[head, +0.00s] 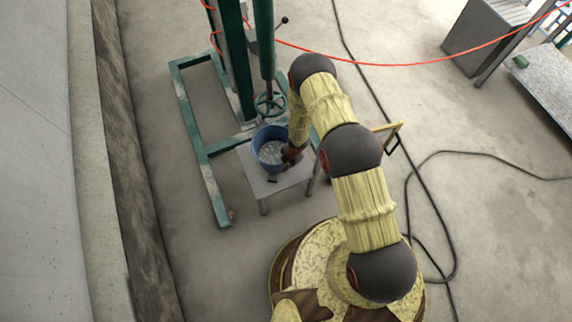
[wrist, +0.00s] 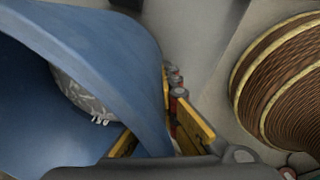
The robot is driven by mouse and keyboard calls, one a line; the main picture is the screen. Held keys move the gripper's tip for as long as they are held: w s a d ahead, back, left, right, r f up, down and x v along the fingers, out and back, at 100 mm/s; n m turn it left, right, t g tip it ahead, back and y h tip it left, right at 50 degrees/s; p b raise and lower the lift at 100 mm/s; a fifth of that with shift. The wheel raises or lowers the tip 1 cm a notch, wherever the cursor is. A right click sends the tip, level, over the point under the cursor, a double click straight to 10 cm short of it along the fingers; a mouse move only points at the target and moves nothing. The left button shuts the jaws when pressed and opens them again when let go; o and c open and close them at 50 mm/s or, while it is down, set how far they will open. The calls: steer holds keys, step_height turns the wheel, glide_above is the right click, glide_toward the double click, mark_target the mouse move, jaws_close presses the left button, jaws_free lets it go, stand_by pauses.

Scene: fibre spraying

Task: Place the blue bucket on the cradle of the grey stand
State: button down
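The blue bucket (head: 270,148), with pale grey contents, is upright over the small grey stand (head: 262,187) in the head view. I cannot tell whether it rests on the top, and its cradle is not clearly visible. In the wrist view the bucket (wrist: 75,40) fills the left side, tilted in the picture. My gripper (head: 291,152) is at the bucket's right rim. In the wrist view its yellow fingers (wrist: 172,105) lie on either side of the bucket's near wall, close together and seemingly shut on it. The wall hides part of the left finger.
A green steel frame (head: 205,160) with a column and handwheel (head: 270,104) stands just behind and left of the bucket. A grey box (head: 486,36) and table (head: 545,84) stand at the upper right. Black cables (head: 432,205) cross the floor, and an orange hose (head: 400,64) runs behind.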

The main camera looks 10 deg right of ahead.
steer(key=shift+w+f, duration=0.1)
steer(key=shift+f, duration=0.95)
steer(key=shift+f+b, duration=0.2)
steer(key=shift+b, duration=0.2)
steer(key=c, duration=2.1)
jaws_free()
steer(key=shift+o, duration=0.3)
step_height(320, 180, up, 12)
steer(key=s+d+p, duration=0.1)
steer(key=d+p, duration=0.1)
steer(key=p, duration=0.2)
steer(key=shift+p, duration=0.4)
steer(key=shift+r, duration=0.1)
